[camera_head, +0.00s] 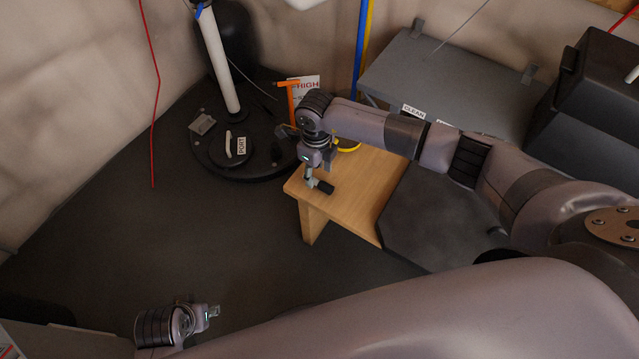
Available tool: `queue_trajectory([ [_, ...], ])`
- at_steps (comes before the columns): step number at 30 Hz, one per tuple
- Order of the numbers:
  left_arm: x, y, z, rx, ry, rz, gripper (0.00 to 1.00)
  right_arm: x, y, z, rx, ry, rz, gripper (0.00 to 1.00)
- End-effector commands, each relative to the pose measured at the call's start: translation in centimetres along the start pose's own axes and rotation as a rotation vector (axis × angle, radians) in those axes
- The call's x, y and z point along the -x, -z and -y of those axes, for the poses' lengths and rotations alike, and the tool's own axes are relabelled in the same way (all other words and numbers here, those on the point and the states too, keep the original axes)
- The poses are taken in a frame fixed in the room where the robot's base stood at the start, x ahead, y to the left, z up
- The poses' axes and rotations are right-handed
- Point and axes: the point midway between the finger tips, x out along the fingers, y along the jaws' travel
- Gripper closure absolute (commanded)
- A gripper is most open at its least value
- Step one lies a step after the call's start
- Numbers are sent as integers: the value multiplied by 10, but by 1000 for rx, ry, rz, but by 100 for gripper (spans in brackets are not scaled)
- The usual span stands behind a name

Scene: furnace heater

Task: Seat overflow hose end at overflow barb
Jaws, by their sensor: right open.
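My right gripper (314,183) is open, low over the left end of a small wooden table (365,183). A short black piece (326,187) lies at its fingertips on the tabletop. I cannot tell whether the fingers touch it, or whether it is the hose end. A yellow curved piece (348,149), possibly hose, shows partly behind my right wrist at the table's back edge. The overflow barb cannot be made out; a small dark fitting (276,153) stands on the round black base. My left gripper (213,312) is low at the bottom left, away from the table; its jaws are too small to judge.
A round black base (225,170) carries a white pipe (218,62) and a disc labelled PORT (236,149). An orange post (292,103) stands beside a HIGH sign (307,84). A grey shelf (440,72) fills the back right. The dark floor left of the table is clear.

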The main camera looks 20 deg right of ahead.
Motion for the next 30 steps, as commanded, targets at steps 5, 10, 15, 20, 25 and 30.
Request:
queue_trajectory([
  [5,19,6,1,2,2,-14,60,-30,2,-1,0,-2,-2,56],
  [10,29,8,2,2,3,-16,60,-39,2,-1,0,-2,-1,56],
  [15,29,8,2,2,3,-15,60,-39,2,-1,0,-2,-1,56],
  [20,29,8,2,2,3,-16,60,-38,2,0,0,-1,-1,64],
  [25,29,8,2,3,3,-16,60,-38,2,0,0,-1,-1,76],
  [30,29,8,2,3,3,-16,60,-38,2,0,0,-1,-1,87],
])
